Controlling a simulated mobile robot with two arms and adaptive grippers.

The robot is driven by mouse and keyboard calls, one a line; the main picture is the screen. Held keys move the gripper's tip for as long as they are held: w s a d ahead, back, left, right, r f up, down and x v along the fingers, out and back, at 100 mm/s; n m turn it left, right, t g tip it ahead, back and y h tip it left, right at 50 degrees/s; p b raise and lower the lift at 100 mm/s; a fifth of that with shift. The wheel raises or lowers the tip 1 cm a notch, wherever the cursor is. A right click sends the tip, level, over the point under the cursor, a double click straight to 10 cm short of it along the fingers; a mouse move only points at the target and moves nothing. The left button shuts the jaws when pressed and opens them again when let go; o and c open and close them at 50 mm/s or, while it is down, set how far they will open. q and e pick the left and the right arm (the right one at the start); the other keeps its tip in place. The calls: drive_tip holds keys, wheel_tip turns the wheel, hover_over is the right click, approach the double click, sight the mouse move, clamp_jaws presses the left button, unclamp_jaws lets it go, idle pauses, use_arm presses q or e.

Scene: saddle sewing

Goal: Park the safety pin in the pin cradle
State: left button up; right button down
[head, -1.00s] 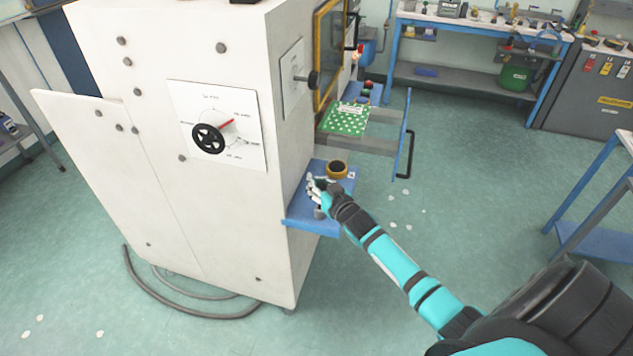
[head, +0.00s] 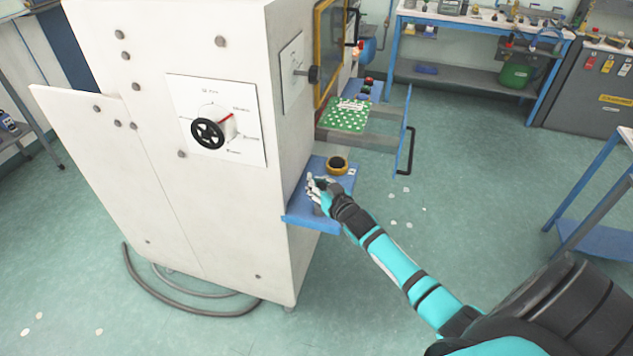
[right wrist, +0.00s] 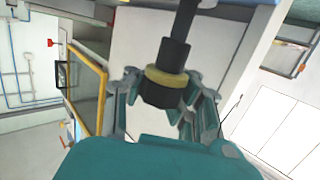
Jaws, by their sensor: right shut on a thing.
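My right gripper (head: 314,184) is over the small blue shelf (head: 297,217) on the side of the white machine. In the right wrist view its fingers (right wrist: 163,100) are closed around a dark cylinder with a yellow band (right wrist: 165,75), which I take to be the safety pin. A dark rod runs from it to the top edge of that view. Beneath the hand, a small grey upright shape is partly hidden. I cannot make out the pin cradle for certain. My left gripper is not in view.
A brown-yellow ring with a dark centre (head: 337,165) stands on the shelf behind the hand. Beyond it are a green dotted board (head: 346,117) and a blue bar with a black handle (head: 405,150). The white machine (head: 190,190) rises left of the hand. Floor to the right is open.

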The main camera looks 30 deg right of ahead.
drive_tip(key=shift+f+b, duration=0.95)
drive_tip(key=shift+f, duration=0.4)
drive_tip(key=c, duration=1.1)
unclamp_jaws()
drive_tip(key=shift+s, duration=0.1)
drive_tip(key=s+r, duration=0.2)
drive_tip(key=s, duration=0.9)
drive_tip(key=shift+s+a, duration=0.35)
drive_tip(key=shift+a, duration=0.05)
